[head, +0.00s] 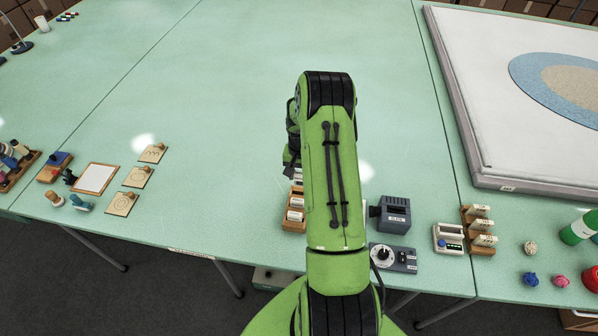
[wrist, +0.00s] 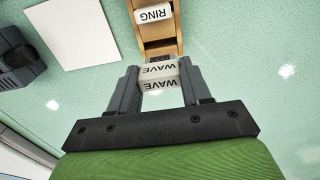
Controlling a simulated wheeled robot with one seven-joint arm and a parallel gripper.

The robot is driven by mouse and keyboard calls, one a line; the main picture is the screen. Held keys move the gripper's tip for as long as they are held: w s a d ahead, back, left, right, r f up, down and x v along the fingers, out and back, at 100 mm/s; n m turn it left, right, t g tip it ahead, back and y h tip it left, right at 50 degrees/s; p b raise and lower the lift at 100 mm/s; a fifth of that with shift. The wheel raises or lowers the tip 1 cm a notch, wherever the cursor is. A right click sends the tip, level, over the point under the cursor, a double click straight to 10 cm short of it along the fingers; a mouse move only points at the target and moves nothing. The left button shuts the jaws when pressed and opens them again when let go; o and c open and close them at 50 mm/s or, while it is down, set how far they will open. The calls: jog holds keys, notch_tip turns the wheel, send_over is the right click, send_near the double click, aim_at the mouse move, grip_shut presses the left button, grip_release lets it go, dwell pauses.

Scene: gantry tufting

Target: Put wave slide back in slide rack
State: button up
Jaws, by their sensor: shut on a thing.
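The wave slide (wrist: 159,73) is a white block with two WAVE labels, upside down in the wrist view. My gripper (wrist: 158,78) is shut on it, one dark finger on each side. The wooden slide rack (wrist: 162,48) lies directly beyond the slide, in line with it. I cannot tell whether the slide touches the rack or is above it. A white RING slide (wrist: 153,14) sits in the rack. In the head view the slide rack (head: 290,226) stands at the table's front edge, partly hidden by my green arm. My fingers and the wave slide are hidden there.
A dark grey device (head: 393,213) stands right of the rack, with a dial box (head: 393,257) in front. A white sheet (wrist: 71,33) lies beside the rack. Farther right are a small white device (head: 448,239) and another rack (head: 470,238). The table's middle is clear.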

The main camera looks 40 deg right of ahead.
jog(key=shift+f+b, duration=1.75)
jog(key=shift+f, duration=1)
jog(key=o, duration=1.3)
jog(key=shift+c, duration=0.2)
jog(key=shift+r, duration=0.15)
notch_tip(320, 180, up, 16)
jog(key=shift+f, duration=0.2)
jog(key=shift+a, duration=0.1)
